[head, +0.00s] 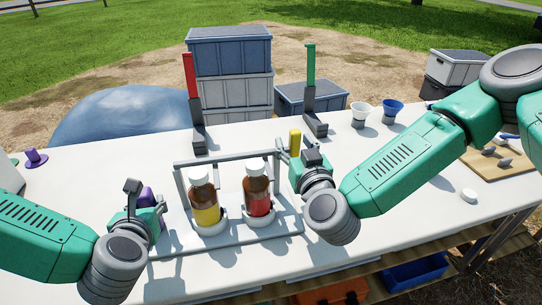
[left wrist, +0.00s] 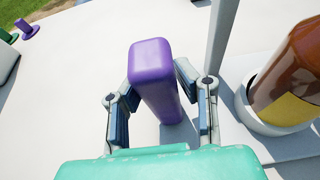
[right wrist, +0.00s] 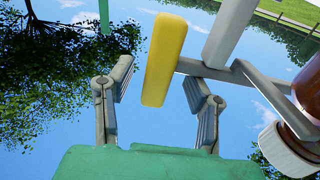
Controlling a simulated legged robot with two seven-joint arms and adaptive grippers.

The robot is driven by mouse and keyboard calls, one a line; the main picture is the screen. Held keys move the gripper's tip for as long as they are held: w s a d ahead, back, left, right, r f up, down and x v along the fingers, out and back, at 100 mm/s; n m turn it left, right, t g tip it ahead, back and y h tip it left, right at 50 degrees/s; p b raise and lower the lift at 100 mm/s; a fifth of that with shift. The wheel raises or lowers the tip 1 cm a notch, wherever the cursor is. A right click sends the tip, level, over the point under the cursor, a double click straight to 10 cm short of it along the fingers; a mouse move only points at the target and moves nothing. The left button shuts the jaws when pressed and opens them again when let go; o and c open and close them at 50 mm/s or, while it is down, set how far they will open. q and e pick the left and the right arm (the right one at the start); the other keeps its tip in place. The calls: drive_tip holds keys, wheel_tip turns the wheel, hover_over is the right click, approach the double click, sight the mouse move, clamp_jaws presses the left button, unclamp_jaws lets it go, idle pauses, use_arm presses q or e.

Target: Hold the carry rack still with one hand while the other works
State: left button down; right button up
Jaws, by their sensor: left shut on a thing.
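The grey carry rack (head: 240,236) stands on the white table, holding two brown bottles with white caps. One bottle (head: 204,201) has a yellow label, the other (head: 257,192) a red one. In the right wrist view the yellow grip (right wrist: 163,60) has a visible gap to the left finger.
Red (head: 190,76) and green (head: 310,72) upright levers stand behind the rack. A wooden board (head: 490,165) and white cap (head: 468,195) lie right. Grey crates (head: 231,88) stand beyond the table.

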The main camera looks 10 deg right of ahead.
drive_tip(key=s, duration=1.2)
use_arm(q)
drive_tip(key=c, duration=1.1)
unclamp_jaws()
drive_tip(key=shift+c, duration=0.2)
drive_tip(key=shift+s, duration=0.1)
